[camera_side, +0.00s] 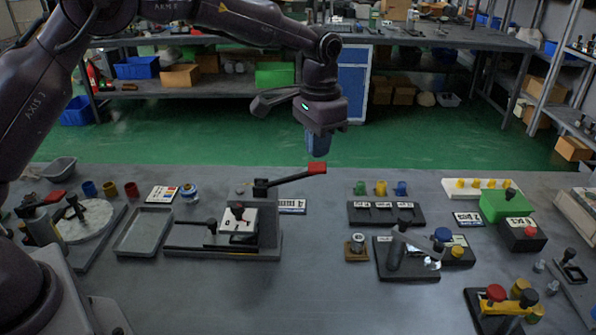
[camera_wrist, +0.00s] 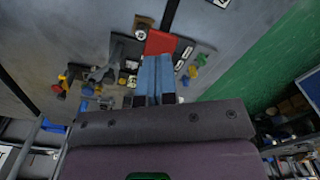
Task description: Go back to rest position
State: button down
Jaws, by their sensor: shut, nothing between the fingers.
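My gripper (camera_side: 319,146) is shut and empty, with its blue fingers pointing down in the side view. It hangs above the table (camera_side: 330,255), a little above and close to the red end (camera_side: 317,168) of a lever; I cannot tell whether they touch. In the wrist view the shut blue fingers (camera_wrist: 155,72) show with the red lever end (camera_wrist: 160,42) just beyond their tips.
To the right are a black rack with yellow, green and blue pieces (camera_side: 385,213), a block with a grey handle (camera_side: 408,265) and a green box (camera_side: 506,206). A grey tray (camera_side: 145,232) and a round dial (camera_side: 85,222) lie left. The space above the table looks clear.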

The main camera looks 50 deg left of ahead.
dwell(0.4)
jog(key=s+a+r+n+t, duration=0.1)
jog(key=s+a+r+t, duration=0.15)
jog(key=s+r, duration=0.65)
jog(key=s+a+r+n+t, duration=0.1)
jog(key=s+a+r+t, duration=0.15)
jog(key=s+r, duration=0.65)
jog(key=s+a+f+n, duration=0.1)
jog(key=s+f, duration=0.5)
jog(key=s, duration=0.6)
jog(key=shift+s+a+f+t, duration=0.15)
jog(key=shift+s+a+t, duration=0.15)
jog(key=shift+a, duration=0.2)
